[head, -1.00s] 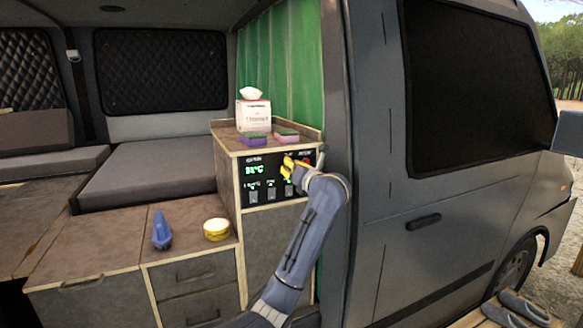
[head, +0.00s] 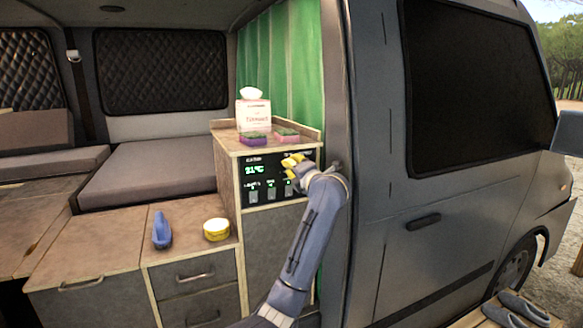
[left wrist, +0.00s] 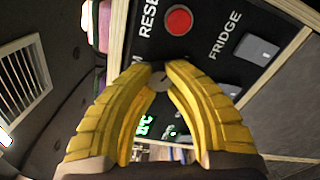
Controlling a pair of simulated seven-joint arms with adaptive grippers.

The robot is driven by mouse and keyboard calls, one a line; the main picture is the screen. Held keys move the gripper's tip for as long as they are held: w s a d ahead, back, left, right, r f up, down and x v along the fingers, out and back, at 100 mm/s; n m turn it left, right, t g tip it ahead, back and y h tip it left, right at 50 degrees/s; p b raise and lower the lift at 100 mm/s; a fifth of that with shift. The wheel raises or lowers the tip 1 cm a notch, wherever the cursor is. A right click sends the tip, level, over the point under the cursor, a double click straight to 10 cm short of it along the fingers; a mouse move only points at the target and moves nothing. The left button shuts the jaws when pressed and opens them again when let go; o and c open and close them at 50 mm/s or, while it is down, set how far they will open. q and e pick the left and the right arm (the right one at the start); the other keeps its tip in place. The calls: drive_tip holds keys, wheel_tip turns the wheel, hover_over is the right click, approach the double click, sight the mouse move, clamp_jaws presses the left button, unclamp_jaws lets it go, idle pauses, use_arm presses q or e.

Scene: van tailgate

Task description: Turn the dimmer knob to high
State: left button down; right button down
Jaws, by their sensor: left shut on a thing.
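The dark control panel (head: 262,170) is on the front of the cabinet, with a green temperature readout and several switches. My left gripper (head: 292,160) is at the panel's upper right and hides part of it. In the left wrist view its yellow fingers (left wrist: 156,76) are shut on the grey round dimmer knob (left wrist: 159,84), with a fingertip on either side. The knob carries a thin line; the ends of its travel cannot be read. My right gripper is not in view.
A red button (left wrist: 178,20) and the fridge switch (left wrist: 257,49) are near the fingers. A tissue box (head: 254,115) and two sponges stand on the cabinet top. A blue object (head: 162,231) and a yellow tin (head: 216,229) are on the lower counter. The van's door pillar is close right.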

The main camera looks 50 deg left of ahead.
use_arm(q)
drive_tip(key=shift+m, duration=0.4)
drive_tip(key=c, duration=1.1)
unclamp_jaws()
drive_tip(key=shift+d, duration=0.1)
drive_tip(key=v, duration=1.2)
drive_tip(key=shift+s, duration=0.1)
